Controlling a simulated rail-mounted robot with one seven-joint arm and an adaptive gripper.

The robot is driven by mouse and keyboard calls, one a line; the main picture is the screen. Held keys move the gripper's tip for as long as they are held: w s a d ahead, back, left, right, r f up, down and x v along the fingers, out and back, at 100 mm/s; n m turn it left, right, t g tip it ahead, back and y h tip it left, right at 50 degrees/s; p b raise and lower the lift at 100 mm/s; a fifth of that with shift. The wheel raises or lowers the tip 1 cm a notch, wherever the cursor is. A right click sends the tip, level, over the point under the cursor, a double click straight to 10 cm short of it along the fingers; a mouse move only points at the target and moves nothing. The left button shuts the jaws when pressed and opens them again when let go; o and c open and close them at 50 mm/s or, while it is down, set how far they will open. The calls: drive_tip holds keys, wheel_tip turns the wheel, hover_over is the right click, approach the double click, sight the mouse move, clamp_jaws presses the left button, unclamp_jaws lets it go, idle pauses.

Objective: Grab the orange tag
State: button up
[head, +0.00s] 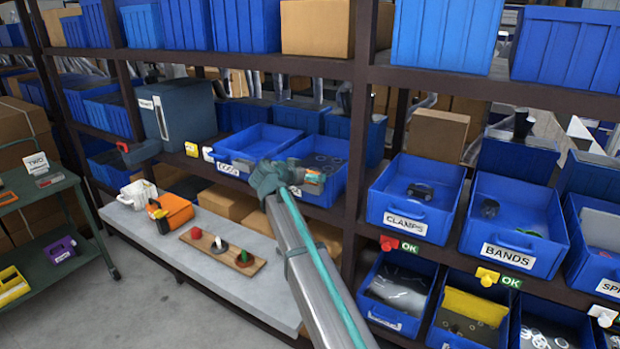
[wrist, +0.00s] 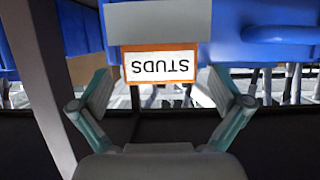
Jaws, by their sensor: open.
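The orange tag (wrist: 160,67) has an orange border around a white label reading STUDS, upside down in the wrist view. It sits at the front of a blue bin, against a grey piece. My gripper (wrist: 160,92) is open, with one finger on each side of the tag and visible gaps to both. In the head view, my gripper (head: 300,175) is at the front of the middle-shelf blue bin (head: 337,150).
Blue bins marked CLAMPS (head: 405,222) and BANDS (head: 510,255) stand right of a dark upright post (head: 357,130). A grey bench (head: 240,275) below holds a board with several knobs (head: 222,250) and an orange device (head: 172,213). A green cart (head: 50,215) stands left.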

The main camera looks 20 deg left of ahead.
drive_tip(key=c, duration=1.2)
